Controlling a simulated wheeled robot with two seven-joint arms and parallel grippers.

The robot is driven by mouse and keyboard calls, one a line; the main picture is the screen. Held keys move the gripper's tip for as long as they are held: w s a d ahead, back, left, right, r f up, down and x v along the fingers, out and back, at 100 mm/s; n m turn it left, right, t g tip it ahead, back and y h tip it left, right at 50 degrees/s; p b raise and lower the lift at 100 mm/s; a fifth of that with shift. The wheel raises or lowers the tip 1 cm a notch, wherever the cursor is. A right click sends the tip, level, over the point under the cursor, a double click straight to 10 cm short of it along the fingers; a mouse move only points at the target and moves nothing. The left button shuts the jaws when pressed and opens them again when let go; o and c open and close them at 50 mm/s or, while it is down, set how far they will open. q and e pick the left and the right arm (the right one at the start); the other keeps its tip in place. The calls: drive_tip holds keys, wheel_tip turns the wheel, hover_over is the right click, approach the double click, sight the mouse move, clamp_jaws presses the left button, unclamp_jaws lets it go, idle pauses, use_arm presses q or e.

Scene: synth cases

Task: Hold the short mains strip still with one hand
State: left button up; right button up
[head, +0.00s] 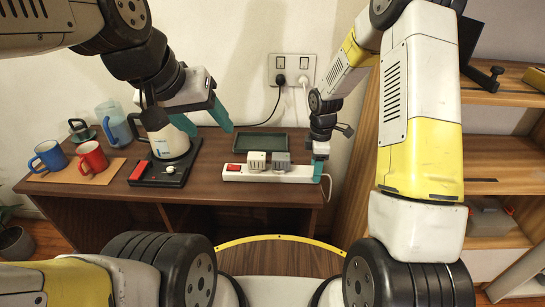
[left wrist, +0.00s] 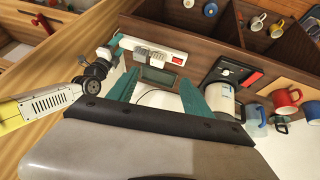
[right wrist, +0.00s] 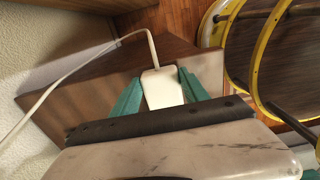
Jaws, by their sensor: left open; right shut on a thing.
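The short white mains strip (head: 228,176) lies on the brown table, with a red switch (head: 235,168) at its left end. A white adapter (head: 257,160) and a grey adapter (head: 281,160) sit in it side by side. My right gripper (head: 320,169) is shut on the strip's right end; the right wrist view shows that white end (right wrist: 162,90) between the teal fingers, with its cable leaving it. My left gripper (head: 203,120) is open and empty, above the table near the kettle, apart from the strip. The strip also shows in the left wrist view (left wrist: 128,44).
A white kettle (head: 165,140) stands with a black base (head: 148,177) left of the strip. A dark green tray (head: 260,143) lies behind the strip. Blue (head: 48,157) and red (head: 92,157) mugs stand far left. A wall socket (head: 292,70) holds two plugs. Shelves stand right.

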use_arm(q)
drive_tip(key=w+f+n+g+h, duration=0.25)
drive_tip(key=w+n+g, duration=0.2)
drive_tip(key=w, duration=0.25)
drive_tip(key=n+g+h, duration=0.2)
drive_tip(key=n+h, duration=0.5)
drive_tip(key=n, duration=0.7)
approach(250, 155)
drive_tip(key=shift+s+d+f+m+t, duration=0.1)
drive_tip(key=shift+d+f+m+t, duration=0.1)
drive_tip(key=shift+f, duration=0.15)
drive_tip(key=shift+s+d+f+m+t, duration=0.1)
drive_tip(key=shift+d+f, duration=0.05)
drive_tip(key=shift+f, duration=0.25)
drive_tip(key=shift+w+d+f, duration=0.1)
drive_tip(key=shift+d+f, duration=0.2)
drive_tip(key=shift+x, duration=4.15)
clamp_jaws()
drive_tip(key=shift+r, duration=0.1)
drive_tip(key=shift+r, duration=0.25)
